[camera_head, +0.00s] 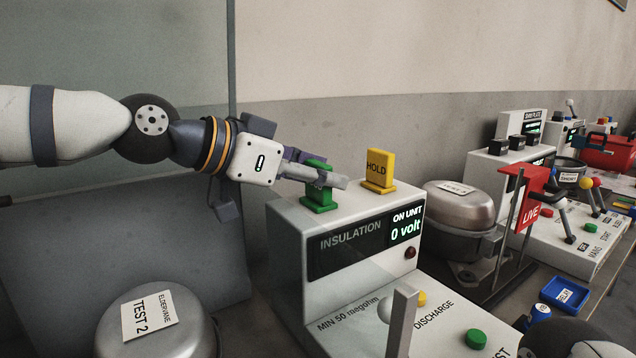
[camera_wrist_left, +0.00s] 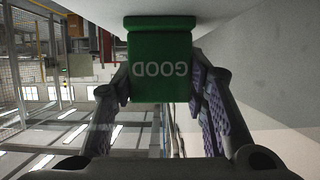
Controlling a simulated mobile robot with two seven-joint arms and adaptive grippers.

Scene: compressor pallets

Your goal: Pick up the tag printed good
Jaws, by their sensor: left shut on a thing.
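The green tag (camera_head: 319,195) stands upright at the top left of the white insulation tester. In the left wrist view it appears upside down, with GOOD printed on its face (camera_wrist_left: 160,62). My left gripper (camera_head: 322,177) is shut on the green tag, with a finger on each side of its upper part; the fingers also show in the left wrist view (camera_wrist_left: 163,92). The tag's foot appears to be at the tester's top surface; I cannot tell whether they touch. A yellow tag printed HOLD (camera_head: 378,170) stands to its right.
The insulation tester (camera_head: 290,235) reads 0 volt. A compressor labelled TEST 2 (camera_head: 155,335) is at the lower left. Another metal compressor (camera_head: 455,212) and a red LIVE flag (camera_head: 530,208) stand to the right. A blue tray (camera_head: 546,292) lies at the lower right.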

